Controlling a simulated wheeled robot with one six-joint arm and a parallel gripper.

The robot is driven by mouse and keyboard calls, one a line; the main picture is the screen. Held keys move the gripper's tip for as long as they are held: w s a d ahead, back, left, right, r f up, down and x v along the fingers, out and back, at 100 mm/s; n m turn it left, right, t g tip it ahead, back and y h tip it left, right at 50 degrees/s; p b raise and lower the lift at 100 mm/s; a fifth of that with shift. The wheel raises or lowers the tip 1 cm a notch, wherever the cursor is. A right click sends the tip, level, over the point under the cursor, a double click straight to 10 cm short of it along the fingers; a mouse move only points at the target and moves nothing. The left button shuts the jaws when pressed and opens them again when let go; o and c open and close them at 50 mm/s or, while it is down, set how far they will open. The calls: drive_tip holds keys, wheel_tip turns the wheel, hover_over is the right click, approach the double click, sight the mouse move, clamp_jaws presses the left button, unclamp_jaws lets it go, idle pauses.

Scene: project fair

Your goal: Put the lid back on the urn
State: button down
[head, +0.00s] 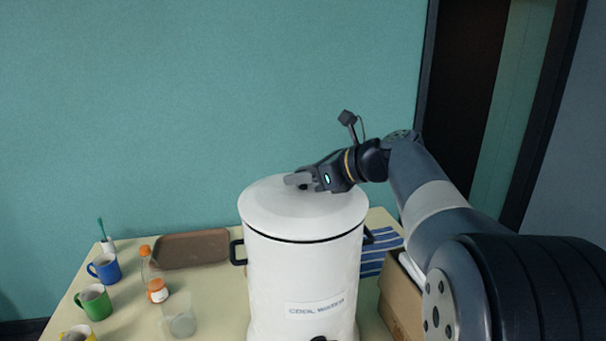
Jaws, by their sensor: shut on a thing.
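The white urn (290,285) stands on the table with a "COOL WATER" label on its front and black handles at its sides. Its white lid (270,205) lies over the urn's top, with a thin dark line between lid and body. I cannot tell whether the lid is fully seated. My gripper (298,181) is at the top middle of the lid, reaching in from the right, and is shut on the lid's knob, which the fingers mostly hide.
The cream table (225,300) holds a brown tray (192,248), an orange-capped bottle (154,278), a clear cup (181,322), and blue (107,268), green (95,303) and yellow (77,335) mugs at left. A striped cloth (376,255) and cardboard box (398,308) are right of the urn.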

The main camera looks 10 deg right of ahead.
sight(348, 205)
drive_tip(key=shift+f+b, duration=0.35)
drive_tip(key=shift+f, duration=0.25)
drive_tip(key=c, duration=1.3)
unclamp_jaws()
drive_tip(key=shift+o, duration=0.2)
drive_tip(key=shift+p+v, duration=0.7)
drive_tip(key=shift+v, duration=4.8)
drive_tip(key=shift+f, duration=0.1)
drive_tip(key=x, duration=0.8)
drive_tip(key=shift+w+a, duration=0.1)
